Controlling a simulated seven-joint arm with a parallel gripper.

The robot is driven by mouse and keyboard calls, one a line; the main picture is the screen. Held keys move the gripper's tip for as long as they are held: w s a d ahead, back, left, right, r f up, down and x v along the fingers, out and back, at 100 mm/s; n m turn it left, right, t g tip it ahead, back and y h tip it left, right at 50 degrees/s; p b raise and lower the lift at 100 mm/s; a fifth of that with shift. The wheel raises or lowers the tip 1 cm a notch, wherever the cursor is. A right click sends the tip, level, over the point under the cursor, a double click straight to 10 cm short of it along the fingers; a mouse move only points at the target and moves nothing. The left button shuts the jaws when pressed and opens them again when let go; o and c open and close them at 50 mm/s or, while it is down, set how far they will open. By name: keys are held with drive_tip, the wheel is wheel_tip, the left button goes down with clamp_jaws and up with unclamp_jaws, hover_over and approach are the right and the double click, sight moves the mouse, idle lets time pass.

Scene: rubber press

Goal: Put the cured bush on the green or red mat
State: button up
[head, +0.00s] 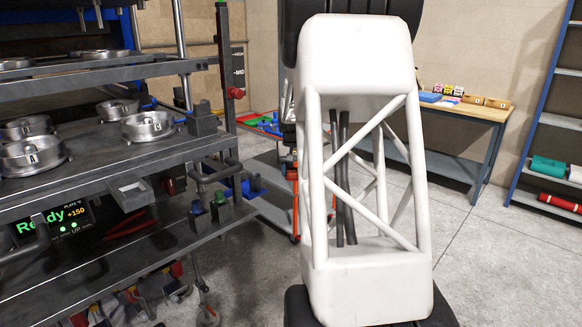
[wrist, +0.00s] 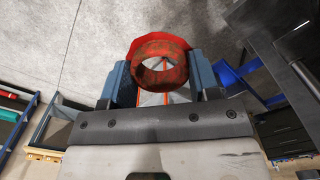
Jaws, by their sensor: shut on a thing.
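In the wrist view, my gripper (wrist: 160,68) is shut on a reddish-brown ring, the bush (wrist: 158,47), with one blue-grey finger on each side of it. The ring's hole faces the camera, and the floor shows beyond it. In the head view my gripper and the bush are hidden, probably behind my white arm link.
The press (head: 90,170) with several metal ring moulds fills the left; its display reads "Ready" and +150. A wooden-topped bench (head: 484,113) with small boxes stands at the back right. A blue rack (head: 550,135) holds green and red rolls. Floor between is clear.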

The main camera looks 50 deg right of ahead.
drive_tip(key=s+a, duration=0.4)
drive_tip(key=shift+s, duration=0.4)
idle(0.4)
